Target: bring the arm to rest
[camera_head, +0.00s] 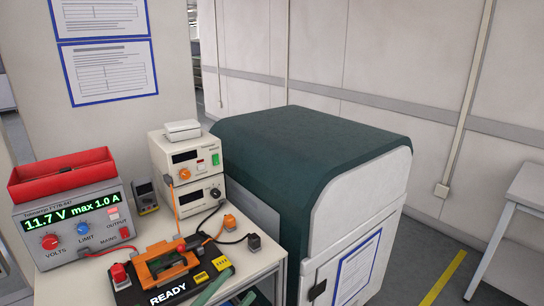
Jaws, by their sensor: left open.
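My left gripper (244,281) shows only in part at the bottom edge, as two green finger-like bars. It is open, with a gap between the bars and nothing seen in it. The rest of my left arm is out of the picture. My right gripper is not in view.
A power supply (72,222) reading 11.7 V carries a red tray (62,174). Stacked instruments (188,172) stand behind. A dark green cabinet (300,150) stands right of the bench. Floor right of it is clear up to a grey table (528,188).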

